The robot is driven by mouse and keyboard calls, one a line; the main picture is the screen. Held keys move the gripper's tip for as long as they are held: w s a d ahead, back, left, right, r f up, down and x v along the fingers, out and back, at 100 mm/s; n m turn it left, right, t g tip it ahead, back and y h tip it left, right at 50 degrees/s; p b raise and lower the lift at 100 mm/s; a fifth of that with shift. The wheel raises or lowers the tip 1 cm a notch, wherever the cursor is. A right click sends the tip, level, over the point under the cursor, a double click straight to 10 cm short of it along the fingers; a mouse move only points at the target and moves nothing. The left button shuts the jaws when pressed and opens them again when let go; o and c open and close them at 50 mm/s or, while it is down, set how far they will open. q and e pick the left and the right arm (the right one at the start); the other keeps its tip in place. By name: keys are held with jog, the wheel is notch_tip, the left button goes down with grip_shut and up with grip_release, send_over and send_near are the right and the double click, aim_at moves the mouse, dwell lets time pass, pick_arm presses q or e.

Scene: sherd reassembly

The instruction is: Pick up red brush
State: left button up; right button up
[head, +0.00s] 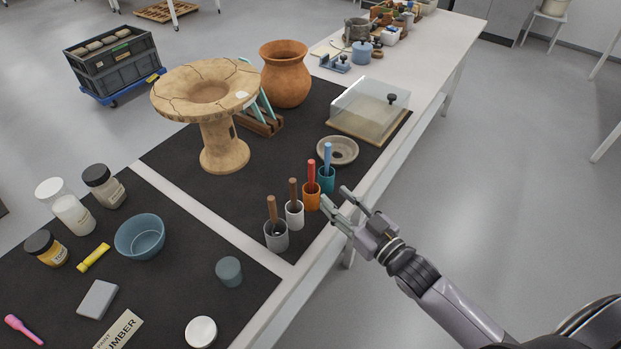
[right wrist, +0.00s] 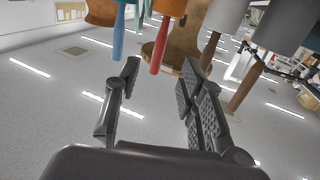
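The red brush (head: 311,172) stands handle up in an orange cup (head: 312,199) near the table's right edge. Its bristles are hidden in the cup. My right gripper (head: 335,196) is open and empty, just right of the orange cup. In the right wrist view, which looks upside down, the red handle (right wrist: 158,50) shows beyond the two spread fingers, between their tips in the picture and apart from them. My left gripper is not in view.
A blue brush in a teal cup (head: 327,184) stands close behind; brown-handled brushes in a white cup (head: 295,217) and a grey cup (head: 276,240) stand in front. A shallow bowl (head: 338,150) and pedestal vessel (head: 222,150) are farther back. Right of the table is open floor.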

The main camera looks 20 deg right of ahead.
aim_at(313, 176)
jog(key=x, duration=0.3)
jog(key=p+x, duration=0.1)
jog(key=x, duration=0.5)
jog(key=shift+w+r, duration=0.25)
jog(key=shift+r, duration=0.05)
jog(key=shift+w+a+f, duration=0.1)
jog(key=shift+w+a, duration=0.1)
jog(key=shift+w, duration=0.15)
jog(key=shift+s, duration=0.1)
grip_shut()
